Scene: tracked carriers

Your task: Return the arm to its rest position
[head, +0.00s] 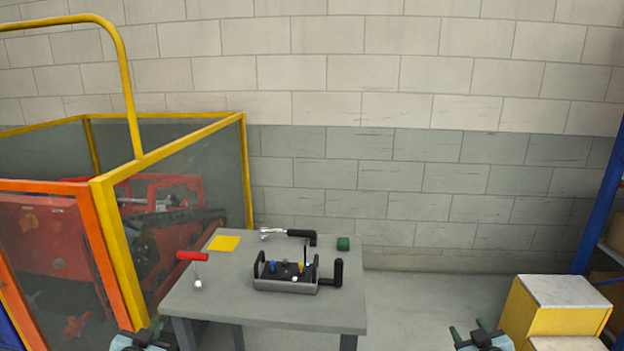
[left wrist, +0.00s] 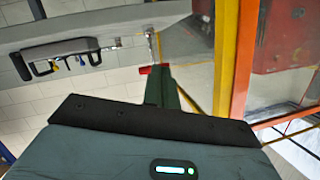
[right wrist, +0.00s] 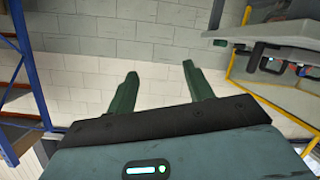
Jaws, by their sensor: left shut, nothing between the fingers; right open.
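My left gripper (head: 156,326) is low in the head view, in front of the table's near left corner. It is shut and empty; its fingers are together in the left wrist view (left wrist: 165,85). My right gripper (head: 469,329) is low at the right in the head view, over the floor beyond the table's right side. It is open and empty; its two green fingers stand apart in the right wrist view (right wrist: 157,80). Both grippers are apart from everything on the table. Most of both arms is out of view.
A grey table (head: 215,305) holds a tool carrier (head: 285,286), a red-handled tool (head: 192,256), a yellow square (head: 224,243), a black-handled tool (head: 301,234) and a green block (head: 343,243). A yellow-framed enclosure (head: 118,250) stands left. Yellow steps (head: 556,310) and a blue rack (head: 597,210) stand right.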

